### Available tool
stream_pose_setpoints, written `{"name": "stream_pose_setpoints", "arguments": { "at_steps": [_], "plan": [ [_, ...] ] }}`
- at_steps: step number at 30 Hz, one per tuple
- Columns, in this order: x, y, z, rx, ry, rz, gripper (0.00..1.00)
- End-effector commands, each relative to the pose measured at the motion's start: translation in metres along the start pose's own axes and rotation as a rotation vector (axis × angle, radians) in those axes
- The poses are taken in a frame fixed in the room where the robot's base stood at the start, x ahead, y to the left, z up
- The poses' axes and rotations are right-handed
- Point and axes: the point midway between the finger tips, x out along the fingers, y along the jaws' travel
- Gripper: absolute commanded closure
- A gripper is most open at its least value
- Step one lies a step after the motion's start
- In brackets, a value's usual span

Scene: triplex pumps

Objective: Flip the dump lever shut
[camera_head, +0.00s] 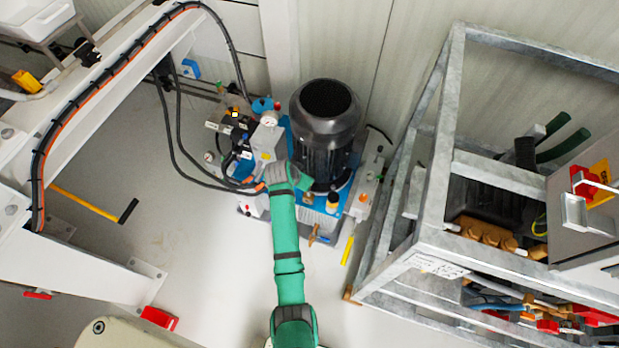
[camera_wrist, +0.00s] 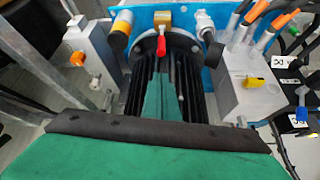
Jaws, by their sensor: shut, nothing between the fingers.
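A small red lever (camera_wrist: 161,46) sits on a brass valve block (camera_wrist: 156,19) at the top middle of the wrist view, beyond the black finned motor. It points down toward my gripper. No label shows which lever is the dump lever. In the head view my gripper (camera_head: 302,181) is beside the motor's lower left.
The black motor (camera_head: 325,120) stands on a blue pump base (camera_head: 362,195) against the wall. A galvanized frame (camera_head: 440,160) rises close at the right. Black hoses (camera_head: 172,130) run at the left. The floor at lower left is partly clear.

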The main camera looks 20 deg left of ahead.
Motion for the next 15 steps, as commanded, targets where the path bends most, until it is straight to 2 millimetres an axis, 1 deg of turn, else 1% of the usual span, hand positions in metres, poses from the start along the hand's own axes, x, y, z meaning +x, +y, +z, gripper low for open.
{"name": "stream_pose_setpoints", "arguments": {
  "at_steps": [5, 12, 15],
  "plan": [
    [0.024, 0.001, 0.000, 0.001, -0.002, 0.002, 1.00],
    [0.064, 0.000, 0.000, 0.001, -0.002, 0.001, 1.00],
    [0.076, 0.000, 0.000, 0.001, -0.001, 0.000, 1.00]
  ]
}}
